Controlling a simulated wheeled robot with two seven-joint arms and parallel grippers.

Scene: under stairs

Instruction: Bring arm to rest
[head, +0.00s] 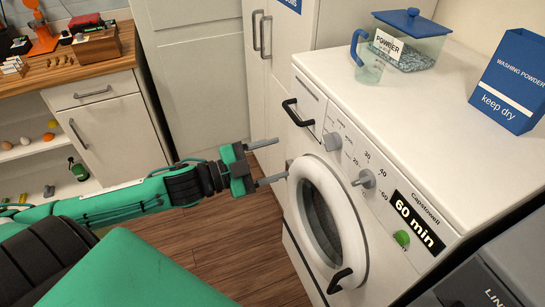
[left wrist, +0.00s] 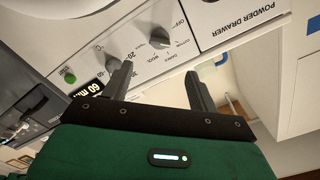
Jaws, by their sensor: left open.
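My left gripper (head: 268,161) reaches in from the left in the head view. Its two fingers are spread and empty, pointing at the front of the white washing machine (head: 482,128), a short way off it. In the left wrist view the open fingers (left wrist: 158,88) show in front of the machine's panel, with a dial (left wrist: 160,38) and the powder drawer (left wrist: 245,12) beyond. My right gripper is in neither view.
The machine's round door (head: 328,225) looks closed. On top stand a blue-lidded powder box (head: 410,42), a clear cup (head: 368,68) and a blue washing powder carton (head: 512,82). A wooden counter (head: 70,68) is at left. Wooden floor (head: 215,250) shows below my arm.

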